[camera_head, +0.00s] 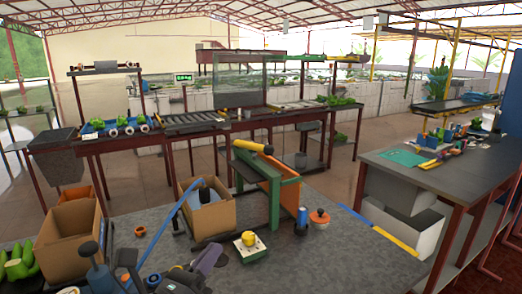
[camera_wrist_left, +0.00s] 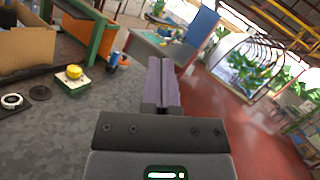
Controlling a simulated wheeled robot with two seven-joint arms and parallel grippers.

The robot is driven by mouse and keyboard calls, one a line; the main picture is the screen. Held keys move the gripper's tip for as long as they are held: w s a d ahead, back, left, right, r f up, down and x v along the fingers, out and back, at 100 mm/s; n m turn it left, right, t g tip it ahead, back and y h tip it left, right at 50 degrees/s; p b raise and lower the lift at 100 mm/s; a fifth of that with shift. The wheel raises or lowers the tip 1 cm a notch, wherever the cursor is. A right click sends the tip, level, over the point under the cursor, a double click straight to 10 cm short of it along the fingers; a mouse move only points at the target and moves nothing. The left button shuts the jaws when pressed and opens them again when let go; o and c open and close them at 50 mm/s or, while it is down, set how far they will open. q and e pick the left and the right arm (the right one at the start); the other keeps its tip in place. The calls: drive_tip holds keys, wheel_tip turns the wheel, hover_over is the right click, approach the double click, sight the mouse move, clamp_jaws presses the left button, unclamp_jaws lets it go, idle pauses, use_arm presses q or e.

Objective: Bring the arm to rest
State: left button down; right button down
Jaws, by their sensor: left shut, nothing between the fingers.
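My left gripper (camera_head: 212,254) shows low in the head view, over the near grey worktable (camera_head: 320,255). In the left wrist view the two purple-grey fingers of my left gripper (camera_wrist_left: 163,82) lie together, shut with nothing between them. The fingers are clear of the objects around them in that view. My right gripper is in neither view.
A white block with a yellow knob (camera_head: 249,243) stands just right of the gripper. Another cardboard box (camera_head: 67,240) stands left. The table's right part is mostly bare.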

use_arm(q)
drive_tip(key=s+a+f+n+g+y, duration=0.2)
drive_tip(key=s+a+f+n+y, duration=0.25)
drive_tip(key=n, duration=0.65)
drive_tip(key=s+a+f+n+g+y, duration=0.1)
drive_tip(key=a+f+n+y, duration=0.2)
drive_tip(key=f+n+y, duration=0.6)
drive_tip(key=s+f+n+g+h, duration=0.1)
drive_tip(key=s+f+n+g, duration=0.3)
drive_tip(key=s+n+g, duration=0.4)
drive_tip(key=s+f+n+g+h, duration=0.2)
drive_tip(key=s+f+n+g, duration=0.15)
drive_tip(key=s+n, duration=0.45)
drive_tip(key=s+f+m+g+b, duration=0.1)
drive_tip(key=s+f+b, duration=0.2)
drive_tip(key=f, duration=1)
drive_tip(key=s+f+g+b, duration=0.1)
drive_tip(key=s+f+b, duration=0.2)
drive_tip(key=f, duration=0.9)
drive_tip(key=s+a+f+g+b, duration=0.1)
drive_tip(key=s+a+f+b, duration=0.2)
drive_tip(key=s+f, duration=1)
drive_tip(key=shift+s+f+g+b, duration=0.4)
drive_tip(key=shift+f+b, duration=0.1)
drive_tip(key=shift+f, duration=0.25)
